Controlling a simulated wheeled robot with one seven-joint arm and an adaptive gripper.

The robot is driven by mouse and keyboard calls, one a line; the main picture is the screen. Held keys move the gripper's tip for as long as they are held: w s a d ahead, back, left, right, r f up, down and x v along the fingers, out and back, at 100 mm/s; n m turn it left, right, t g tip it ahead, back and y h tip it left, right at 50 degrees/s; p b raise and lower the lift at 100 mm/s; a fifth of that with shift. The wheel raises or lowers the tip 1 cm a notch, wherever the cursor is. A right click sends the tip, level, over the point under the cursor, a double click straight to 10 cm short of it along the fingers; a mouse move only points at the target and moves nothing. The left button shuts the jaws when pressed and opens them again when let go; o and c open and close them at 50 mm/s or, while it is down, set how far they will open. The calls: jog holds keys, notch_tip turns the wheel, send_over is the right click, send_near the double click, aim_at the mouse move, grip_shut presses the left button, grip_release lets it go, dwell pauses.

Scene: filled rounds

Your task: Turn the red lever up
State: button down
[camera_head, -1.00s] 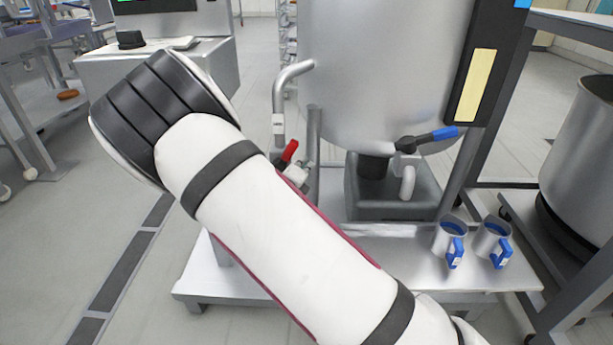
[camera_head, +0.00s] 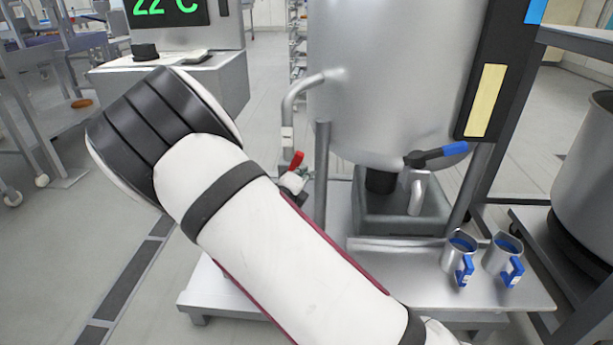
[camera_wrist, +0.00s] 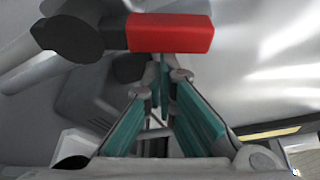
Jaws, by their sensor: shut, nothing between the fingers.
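The red lever (camera_head: 296,161) sits on a small valve on the pipe at the left of the steel tank, pointing up and slightly right in the head view. In the wrist view the red lever (camera_wrist: 170,33) lies across the top of the picture, with its dark round hub at its left. My gripper (camera_wrist: 160,70) is shut and empty, its fingertips just below the lever in that picture. I cannot tell whether they touch it. In the head view my arm hides my gripper.
The large steel tank (camera_head: 390,80) stands close by. A blue-handled valve (camera_head: 440,154) is at its right, above a grey bin (camera_head: 400,222). Two jugs with blue handles, a left one (camera_head: 457,253) and a right one (camera_head: 500,253), stand on the steel platform (camera_head: 400,282).

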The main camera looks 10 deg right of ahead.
aim_at(298, 165)
jog(key=shift+w+a+r+n+t+h+b, duration=0.2)
jog(key=shift+a+r+n+b, duration=0.15)
jog(key=shift+a+r+n, duration=0.25)
jog(key=shift+w+a+r+n+t+h+b, duration=0.1)
jog(key=shift+w+a+r+n+h+b, duration=0.15)
jog(key=shift+a+n, duration=0.4)
jog(key=shift+d, duration=0.1)
